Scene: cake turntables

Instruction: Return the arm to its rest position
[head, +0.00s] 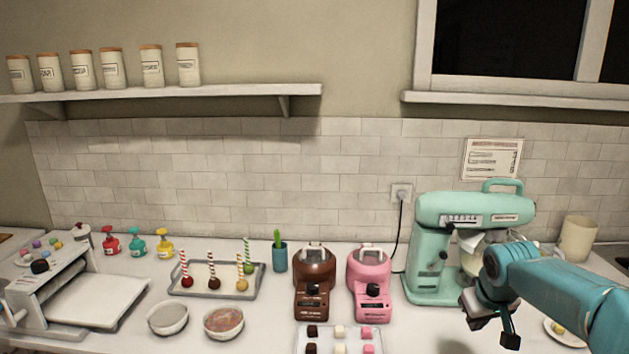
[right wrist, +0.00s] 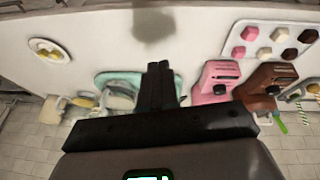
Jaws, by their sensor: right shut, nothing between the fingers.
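My right arm, in teal, comes in from the right edge of the head view. My right gripper (head: 493,324) is dark and hangs over the counter in front of the mint stand mixer (head: 468,215). In the right wrist view its two black fingers (right wrist: 160,82) are together with nothing between them. They overlap the mixer (right wrist: 112,80) in that picture, and I see no contact with it. My left gripper is not in view.
A pink melter (head: 370,280) and a brown melter (head: 315,280) stand left of the mixer, behind a tray of sweets (head: 338,331). A small plate (head: 563,336) lies under the arm at right. A cake-pop tray (head: 190,291) and two bowls (head: 168,326) are farther left.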

